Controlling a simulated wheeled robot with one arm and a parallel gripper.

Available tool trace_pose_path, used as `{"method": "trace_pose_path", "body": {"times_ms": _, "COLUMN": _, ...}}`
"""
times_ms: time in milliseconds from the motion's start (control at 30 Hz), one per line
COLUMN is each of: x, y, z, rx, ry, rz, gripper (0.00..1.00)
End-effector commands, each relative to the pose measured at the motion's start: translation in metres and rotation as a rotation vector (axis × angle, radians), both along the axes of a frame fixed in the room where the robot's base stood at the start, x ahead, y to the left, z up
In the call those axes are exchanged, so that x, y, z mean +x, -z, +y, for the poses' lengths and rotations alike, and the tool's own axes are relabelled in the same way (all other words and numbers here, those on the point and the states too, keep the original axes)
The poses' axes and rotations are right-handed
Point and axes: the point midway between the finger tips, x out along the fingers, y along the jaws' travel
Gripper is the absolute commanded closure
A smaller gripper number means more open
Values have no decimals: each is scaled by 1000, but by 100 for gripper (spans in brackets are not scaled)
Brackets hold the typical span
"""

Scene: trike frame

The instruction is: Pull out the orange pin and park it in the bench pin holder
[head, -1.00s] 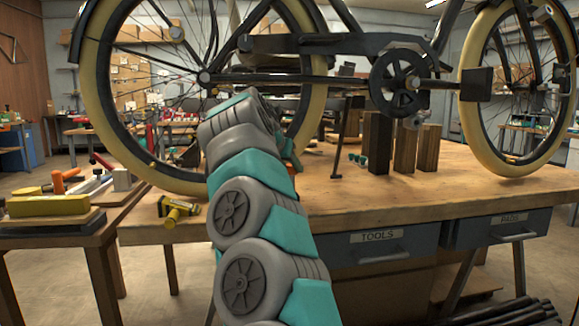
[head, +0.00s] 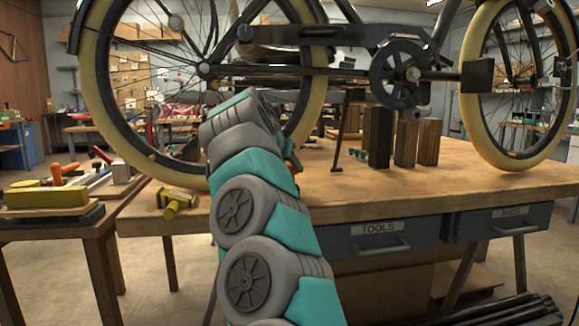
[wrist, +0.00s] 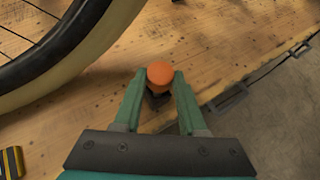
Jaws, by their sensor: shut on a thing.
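The orange pin (wrist: 160,73) stands between the two green fingers of my gripper (wrist: 160,79) in the wrist view. The fingers are shut on it. A small dark piece (wrist: 157,99) shows just below the pin, over the bench top. I cannot tell whether the pin sits in this piece or is clear of it. In the head view my arm hides the gripper and most of what it holds. I cannot make out the bench pin holder for certain.
The trike's wheel (wrist: 75,48) is close at the left of the wrist view. The wooden bench (head: 400,191) has a yellow-black tool (head: 178,202) at its left and wooden blocks (head: 405,143) near the middle. The bench's front edge is close to my gripper.

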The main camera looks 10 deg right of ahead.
Motion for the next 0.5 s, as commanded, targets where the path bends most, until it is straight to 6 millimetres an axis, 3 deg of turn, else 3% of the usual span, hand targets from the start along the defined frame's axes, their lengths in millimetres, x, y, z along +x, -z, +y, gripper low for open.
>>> {"method": "trace_pose_path", "body": {"times_ms": 500, "x": 0, "y": 13, "z": 0, "rx": -1, "ry": -1, "rz": 0, "gripper": 100}}
